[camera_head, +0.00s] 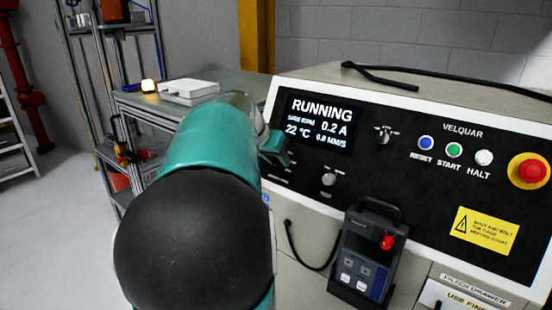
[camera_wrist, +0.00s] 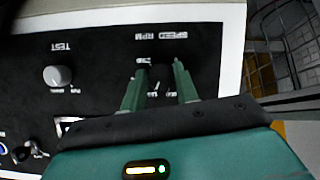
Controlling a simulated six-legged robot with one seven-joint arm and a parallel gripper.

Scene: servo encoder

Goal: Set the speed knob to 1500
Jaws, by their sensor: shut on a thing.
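The speed knob (camera_wrist: 160,77) is a dark shape under the upside-down SPEED RPM label in the wrist view. My gripper (camera_wrist: 161,70) is shut on it, with one green finger on each side. The knob's pointer and most of its scale are hidden or too blurred to read. In the head view my gripper (camera_head: 274,147) is at the panel just below the display, and my arm hides the knob. The display (camera_head: 319,124) reads RUNNING, 22 °C and 0.2 A. Its small speed line is too blurred to read.
RESET, START and HALT buttons (camera_head: 454,150) and a red emergency stop (camera_head: 529,171) are to the right. A pendant (camera_head: 365,255) hangs below.

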